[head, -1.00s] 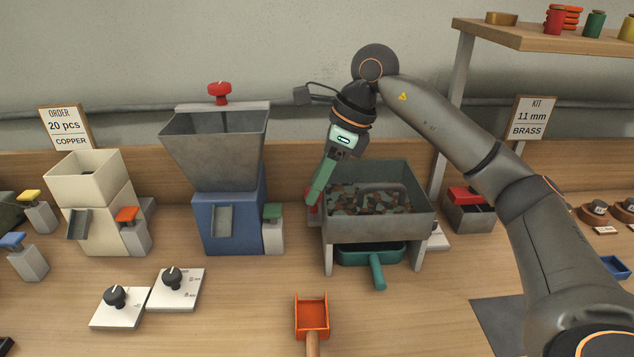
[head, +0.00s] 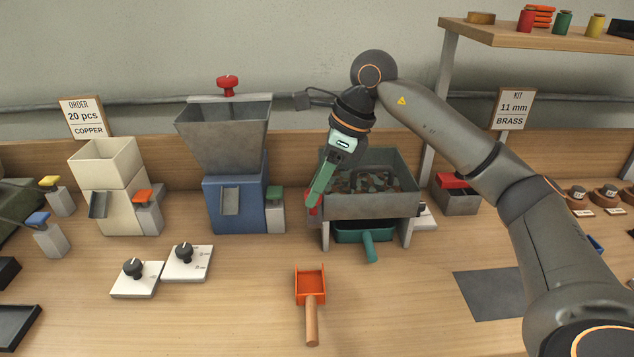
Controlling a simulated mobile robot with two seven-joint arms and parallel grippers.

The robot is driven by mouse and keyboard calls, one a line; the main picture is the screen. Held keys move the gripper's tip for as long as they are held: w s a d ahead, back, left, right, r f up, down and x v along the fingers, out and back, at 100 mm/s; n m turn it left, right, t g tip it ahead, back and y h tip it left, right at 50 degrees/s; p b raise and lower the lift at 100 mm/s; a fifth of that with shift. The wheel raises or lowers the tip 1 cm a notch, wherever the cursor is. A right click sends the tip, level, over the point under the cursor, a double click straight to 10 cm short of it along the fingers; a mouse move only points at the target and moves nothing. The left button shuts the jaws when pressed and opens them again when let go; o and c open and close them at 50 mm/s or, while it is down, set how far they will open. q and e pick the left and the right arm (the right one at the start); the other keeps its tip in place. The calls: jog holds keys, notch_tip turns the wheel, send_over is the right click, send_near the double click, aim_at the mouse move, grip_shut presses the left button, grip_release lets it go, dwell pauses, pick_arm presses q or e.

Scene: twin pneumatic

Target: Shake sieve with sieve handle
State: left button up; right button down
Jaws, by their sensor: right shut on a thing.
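The sieve (head: 372,206) is a grey metal box on legs, right of the middle in the head view. Mixed brown, green and dark pieces (head: 352,182) lie in it. The red sieve handle (head: 311,206) is at its left side, mostly hidden by my fingers. My right gripper (head: 317,194) reaches down from above with green fingers and is shut on the sieve handle. A green tray with a handle (head: 369,246) sits under the sieve. My left gripper is not in view.
A blue-based hopper (head: 234,190) and a cream dispenser (head: 106,185) stand to the left. An orange scoop (head: 311,290) lies in front. A red-topped box (head: 455,194) stands right of the sieve. A shelf (head: 530,36) is at upper right. Bare table lies around the scoop.

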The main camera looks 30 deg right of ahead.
jog(key=shift+s+a, duration=0.1)
jog(key=c, duration=0.5)
grip_release()
jog(key=p+v, duration=0.1)
jog(key=v, duration=1.1)
jog(key=shift+r+p, duration=0.3)
jog(key=shift+p, duration=0.05)
